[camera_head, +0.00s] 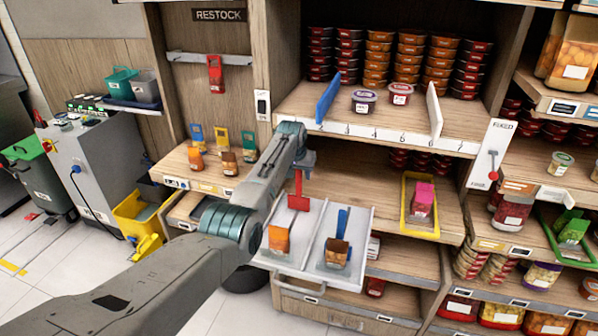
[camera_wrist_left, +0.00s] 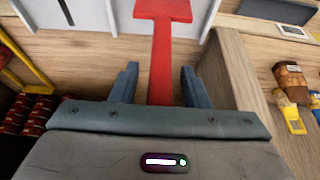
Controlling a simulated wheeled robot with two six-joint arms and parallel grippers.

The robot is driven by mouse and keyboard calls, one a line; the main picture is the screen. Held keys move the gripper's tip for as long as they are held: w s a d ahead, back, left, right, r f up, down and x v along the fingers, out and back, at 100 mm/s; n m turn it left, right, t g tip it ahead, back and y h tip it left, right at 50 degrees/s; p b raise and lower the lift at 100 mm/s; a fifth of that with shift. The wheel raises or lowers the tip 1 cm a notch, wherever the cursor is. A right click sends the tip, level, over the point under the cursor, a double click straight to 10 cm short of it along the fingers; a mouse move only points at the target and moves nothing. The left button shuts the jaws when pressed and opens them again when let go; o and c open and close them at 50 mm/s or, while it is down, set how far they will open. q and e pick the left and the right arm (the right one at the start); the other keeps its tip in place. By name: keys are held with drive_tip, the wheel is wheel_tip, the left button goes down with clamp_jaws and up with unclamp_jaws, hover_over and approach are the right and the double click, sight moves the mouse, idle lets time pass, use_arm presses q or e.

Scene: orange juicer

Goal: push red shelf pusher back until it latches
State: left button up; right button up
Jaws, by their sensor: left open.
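The red shelf pusher (camera_head: 299,194) stands in the left lane of the white pull-out tray (camera_head: 292,263), its upright stem below my left gripper, behind an orange packet (camera_head: 278,240). In the left wrist view the red pusher (camera_wrist_left: 161,48) shows a flat wide end at the top and a stem running down between the fingers. My left gripper (camera_head: 301,157) is open. Its two fingers (camera_wrist_left: 160,87) lie one on each side of the stem, with a visible gap on both sides. The stem's lower end in that view is hidden behind the gripper body.
A blue pusher (camera_head: 341,223) and brown packet (camera_head: 337,253) occupy the tray's right lane. A yellow tray (camera_head: 408,222) with a pink packet stands right. The shelf above holds tubs and dividers. A red item (camera_head: 215,73) hangs on the restock panel.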

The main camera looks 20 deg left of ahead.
use_arm(q)
drive_tip(key=shift+r, duration=0.1)
drive_tip(key=shift+r, duration=0.25)
drive_tip(key=b+v, duration=0.2)
drive_tip(key=v, duration=0.8)
drive_tip(key=shift+s, duration=0.25)
